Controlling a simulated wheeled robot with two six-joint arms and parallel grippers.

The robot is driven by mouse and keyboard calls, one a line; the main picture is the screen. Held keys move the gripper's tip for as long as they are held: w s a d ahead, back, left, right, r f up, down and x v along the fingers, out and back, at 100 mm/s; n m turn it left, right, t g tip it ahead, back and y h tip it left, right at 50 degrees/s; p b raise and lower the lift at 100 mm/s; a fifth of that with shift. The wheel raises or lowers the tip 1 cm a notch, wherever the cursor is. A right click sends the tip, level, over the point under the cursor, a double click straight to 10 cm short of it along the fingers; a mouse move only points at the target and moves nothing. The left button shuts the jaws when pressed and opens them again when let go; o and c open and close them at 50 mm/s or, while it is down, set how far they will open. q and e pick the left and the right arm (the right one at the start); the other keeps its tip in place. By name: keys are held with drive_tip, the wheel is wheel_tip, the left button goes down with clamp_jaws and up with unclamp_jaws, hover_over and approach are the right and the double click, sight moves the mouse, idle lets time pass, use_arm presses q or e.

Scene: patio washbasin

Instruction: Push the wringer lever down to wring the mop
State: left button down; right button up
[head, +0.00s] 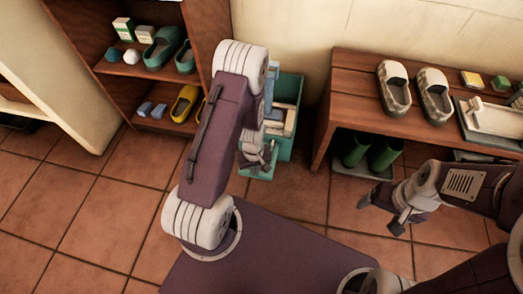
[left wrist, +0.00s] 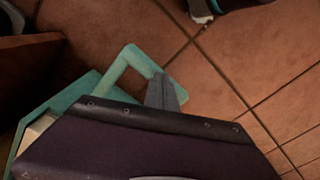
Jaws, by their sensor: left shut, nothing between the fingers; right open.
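The teal mop bucket (head: 292,88) stands on the tiles between the shelf and the bench, partly hidden by my left arm. A pale part (head: 284,122), perhaps of the wringer or mop, shows inside it. In the left wrist view a teal loop (left wrist: 121,62), possibly the lever's handle, sticks out beside the bucket's rim (left wrist: 62,98). My left gripper (left wrist: 166,92) is shut and empty, its fingertips over or against the loop's right end; contact is unclear. It also shows low by the bucket in the head view (head: 262,158). My right gripper (head: 381,212) is open and empty, right of the bucket.
A wooden shelf (head: 90,70) with clogs stands at the left. Tiled floor is clear at the lower left.

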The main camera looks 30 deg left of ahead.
use_arm(q)
drive_tip(key=shift+s+f+b, duration=0.15)
drive_tip(key=shift+f+b, duration=0.6)
drive_tip(key=shift+f, duration=0.35)
drive_tip(key=shift+f+b, duration=0.6)
drive_tip(key=shift+f, duration=0.4)
idle(0.7)
wheel_tip(320, 180, up, 8)
drive_tip(key=p, duration=0.8)
drive_tip(key=shift+r, duration=0.2)
drive_tip(key=shift+f, duration=0.15)
